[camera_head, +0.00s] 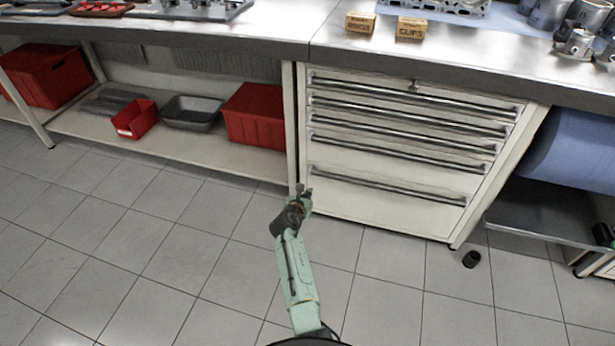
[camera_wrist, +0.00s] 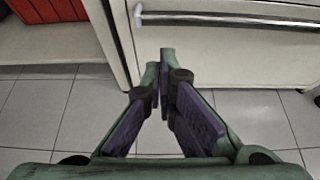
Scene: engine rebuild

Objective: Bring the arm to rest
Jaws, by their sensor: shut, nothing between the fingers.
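My arm is stretched out low over the tiled floor in the head view. My gripper (camera_head: 304,190) is at its far end, in front of the left edge of the drawer cabinet (camera_head: 385,194). The wrist view shows the gripper's two fingers (camera_wrist: 164,62) close together at the tips, with nothing held. A drawer handle (camera_wrist: 230,19) of the cabinet lies beyond the fingertips. I cannot tell the exact gap between the fingertips and the cabinet front.
A steel worktop (camera_head: 345,50) runs along the back, with two small boxes (camera_head: 410,28) on it. Red bins (camera_head: 256,115) stand on the lower shelf at left. A black cylinder (camera_head: 471,259) is on the floor at right. The floor (camera_head: 130,250) left of my arm is clear.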

